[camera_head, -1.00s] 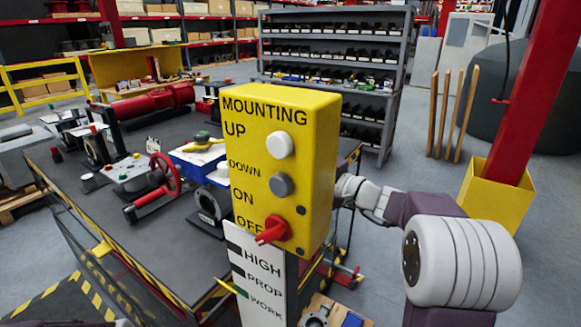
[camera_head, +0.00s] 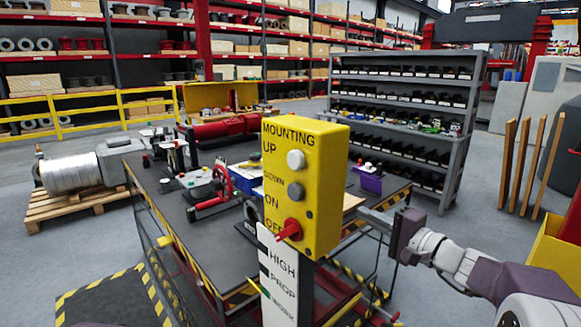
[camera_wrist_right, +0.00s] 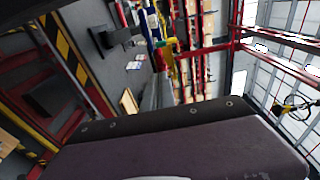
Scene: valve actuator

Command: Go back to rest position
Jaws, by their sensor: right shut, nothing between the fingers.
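My right gripper (camera_head: 372,216) shows in the head view just right of the yellow control box, pointing left toward the work table. It is shut and empty, apart from the box in the picture. My right arm comes in from the lower right. In the right wrist view my dark gripper housing fills the lower part and the fingertips cannot be made out. The yellow control box (camera_head: 325,190) carries a white button (camera_head: 296,159), a grey button (camera_head: 296,190) and a red switch (camera_head: 289,229). My left gripper is not in view.
A work table (camera_head: 175,215) with valve parts and a red handwheel (camera_head: 222,183) stands behind the control box. A grey shelf rack (camera_head: 455,165) is behind it. A yellow bin (camera_head: 555,250) stands at the right edge.

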